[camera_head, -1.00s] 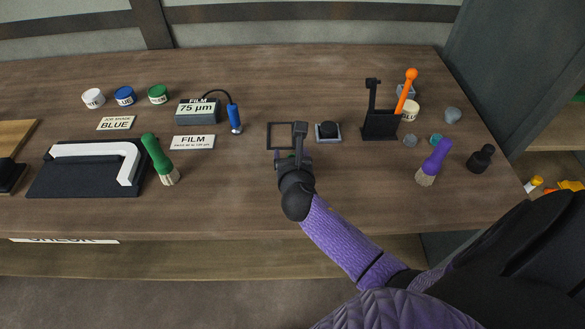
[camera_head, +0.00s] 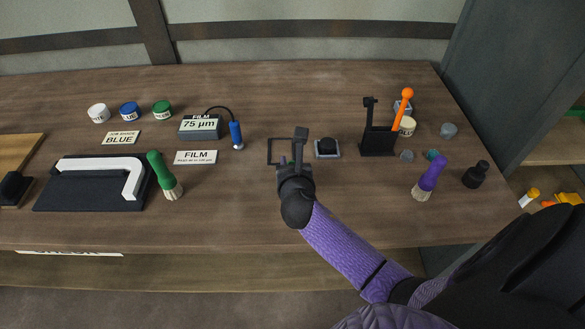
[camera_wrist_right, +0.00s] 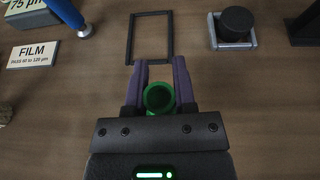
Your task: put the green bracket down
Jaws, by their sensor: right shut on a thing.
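My right gripper (camera_head: 296,165) is over the middle of the table. In the right wrist view its purple fingers (camera_wrist_right: 160,72) are shut on the green bracket (camera_wrist_right: 159,97), whose round, ring-like end shows between them. In the head view the bracket is hidden by the gripper. A thin black square outline (camera_wrist_right: 131,42) lies on the table just beyond the fingertips; it also shows in the head view (camera_head: 269,151). I cannot tell how high the bracket is above the table. My left gripper is not in view.
Table in front of the outline is bare.

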